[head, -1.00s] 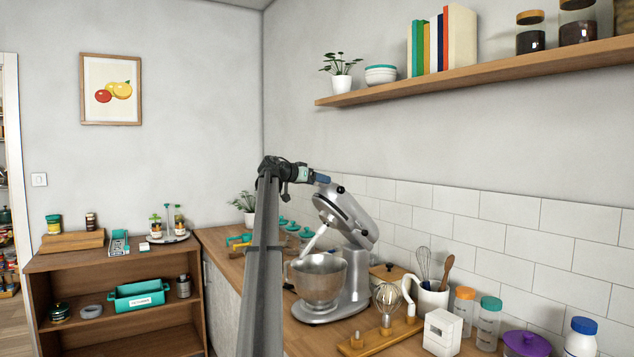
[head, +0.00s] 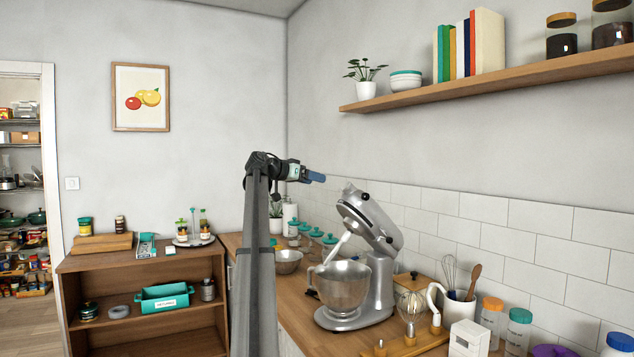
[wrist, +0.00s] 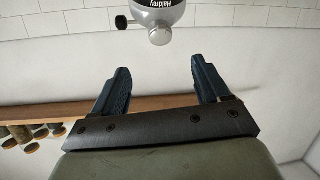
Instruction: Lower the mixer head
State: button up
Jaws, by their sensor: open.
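A silver stand mixer (head: 382,285) stands on the wooden counter. Its mixer head (head: 370,220) is tilted up, with a white beater (head: 337,246) hanging down toward the steel bowl (head: 342,287). My gripper (head: 318,177) is in the air to the upper left of the raised head, apart from it. In the wrist view my gripper (wrist: 160,75) shows two dark blue fingers spread wide with nothing between them. The end of the mixer head (wrist: 158,14) with a dark knob shows beyond the fingertips, at the top of that view.
A whisk stand (head: 412,318), a utensil crock (head: 458,308) and bottles stand right of the mixer. Teal-lidded jars (head: 316,240) and a small metal bowl (head: 288,261) are behind it. A wooden shelf (head: 480,80) is on the wall above. The air around the raised head looks clear.

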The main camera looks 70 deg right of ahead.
aim_at(343, 187)
dwell(0.3)
jog(key=w+d+f+g, duration=0.1)
jog(key=w+d+f, duration=0.25)
jog(key=f, duration=0.25)
jog(key=s+d+m+g, duration=0.1)
jog(key=s+d+m, duration=0.1)
jog(key=s, duration=0.2)
jog(key=s+d+r+m+g, duration=0.1)
jog(key=s+d+m, duration=0.1)
jog(key=s+d, duration=0.1)
jog(key=s+d+r+m+g, duration=0.1)
jog(key=s+d+m+g, duration=0.1)
jog(key=s, duration=0.3)
jog(key=shift+d+r+y, duration=0.15)
jog(key=shift+d+y, duration=0.15)
jog(key=shift+y, duration=0.1)
dwell(0.3)
grip_shut()
dwell(0.5)
